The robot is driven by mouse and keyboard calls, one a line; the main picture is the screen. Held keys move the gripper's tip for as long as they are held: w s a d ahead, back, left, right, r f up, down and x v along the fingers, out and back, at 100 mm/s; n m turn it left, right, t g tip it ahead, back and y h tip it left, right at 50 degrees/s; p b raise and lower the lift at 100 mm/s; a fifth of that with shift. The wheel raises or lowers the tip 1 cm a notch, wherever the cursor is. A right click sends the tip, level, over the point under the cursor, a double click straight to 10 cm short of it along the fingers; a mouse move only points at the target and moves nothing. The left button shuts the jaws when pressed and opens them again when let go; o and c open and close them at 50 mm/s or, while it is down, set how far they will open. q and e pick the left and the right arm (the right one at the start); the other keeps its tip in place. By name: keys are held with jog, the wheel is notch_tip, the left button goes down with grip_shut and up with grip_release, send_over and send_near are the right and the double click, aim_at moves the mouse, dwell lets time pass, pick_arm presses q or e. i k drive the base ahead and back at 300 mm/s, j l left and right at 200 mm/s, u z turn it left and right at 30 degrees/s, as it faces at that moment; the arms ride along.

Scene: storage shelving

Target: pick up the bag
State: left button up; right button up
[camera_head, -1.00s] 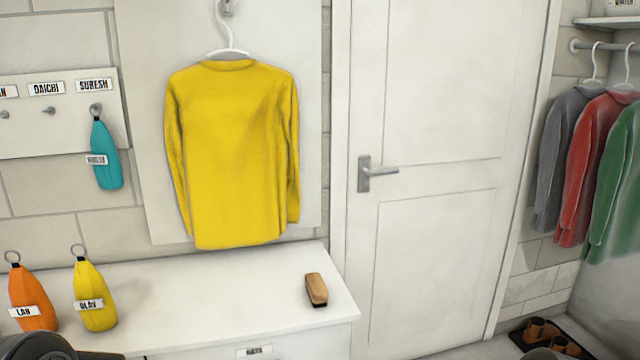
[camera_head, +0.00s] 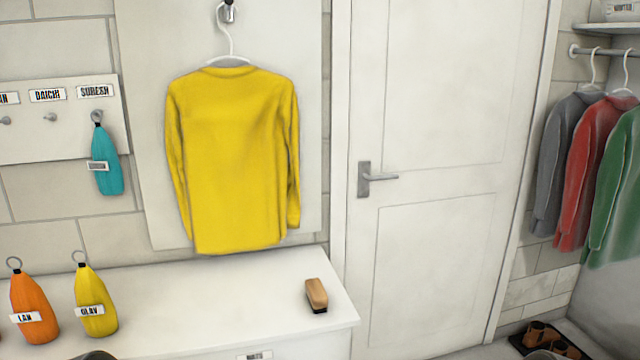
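Three small bags with ring tops and white name tags are in the head view. An orange bag (camera_head: 34,300) tagged LAN and a yellow bag (camera_head: 95,312) tagged OLAV stand upright on the white bench (camera_head: 200,300) at the lower left. A teal bag (camera_head: 107,172) hangs by its ring from the hook under the SURESH label; its tag is too small to read. A dark rounded piece, likely part of my arm, shows at the bottom edge. Neither gripper can be made out.
A brown brush (camera_head: 316,293) lies near the bench's right end. A peg board (camera_head: 60,130) with bare hooks is at left. A yellow shirt (camera_head: 232,155) hangs above the bench. A closed door (camera_head: 435,200) and hanging hoodies (camera_head: 572,170) are at right.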

aim_at(35, 318)
jog(key=j+u, duration=0.15)
jog(key=u, duration=1.35)
